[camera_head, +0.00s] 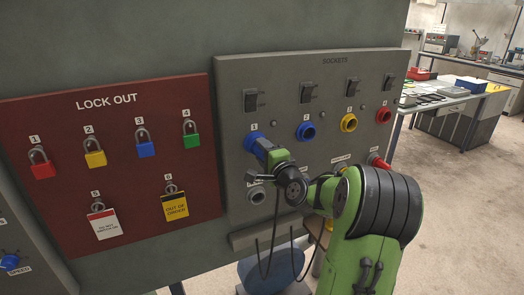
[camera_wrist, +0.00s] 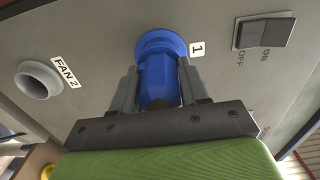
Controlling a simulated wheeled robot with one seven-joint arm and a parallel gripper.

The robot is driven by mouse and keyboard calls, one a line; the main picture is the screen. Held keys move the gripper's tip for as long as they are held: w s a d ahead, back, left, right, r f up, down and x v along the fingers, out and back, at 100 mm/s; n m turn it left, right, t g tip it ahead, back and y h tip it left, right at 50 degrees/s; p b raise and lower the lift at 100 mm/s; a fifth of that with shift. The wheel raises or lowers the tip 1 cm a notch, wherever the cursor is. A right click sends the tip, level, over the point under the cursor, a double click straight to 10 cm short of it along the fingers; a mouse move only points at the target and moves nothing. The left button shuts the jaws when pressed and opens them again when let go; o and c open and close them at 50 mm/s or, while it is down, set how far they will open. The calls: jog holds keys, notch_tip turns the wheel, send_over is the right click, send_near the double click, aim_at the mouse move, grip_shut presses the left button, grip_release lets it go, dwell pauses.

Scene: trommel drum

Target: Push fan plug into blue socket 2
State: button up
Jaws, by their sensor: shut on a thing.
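My gripper (camera_wrist: 158,95) is shut on a blue plug (camera_wrist: 158,78), the fan plug by its look. In the wrist view the plug's far end meets the blue socket marked 1 (camera_wrist: 160,42); I cannot tell whether it sits inside or only touches. In the head view my gripper (camera_head: 270,152) is at that same socket (camera_head: 252,136), at the panel's left. The plug is mostly hidden there by my gripper. Blue socket 2 (camera_head: 306,131), one place to the right, is empty.
A yellow socket (camera_head: 349,123) and a red socket (camera_head: 384,115) continue the row, with switches above. An empty grey holder marked FAN 2 (camera_wrist: 40,80) is below. A red plug (camera_head: 378,161) sits lower right. A dark cable hangs below my gripper. The lockout board (camera_head: 110,190) is left.

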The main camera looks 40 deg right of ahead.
grip_shut()
jog(key=shift+s, duration=0.1)
jog(key=shift+b+v, duration=1.5)
jog(key=shift+v, duration=1.45)
jog(key=shift+r, duration=0.1)
jog(key=b+v, duration=0.2)
jog(key=v, duration=0.3)
jog(key=shift+a, duration=0.1)
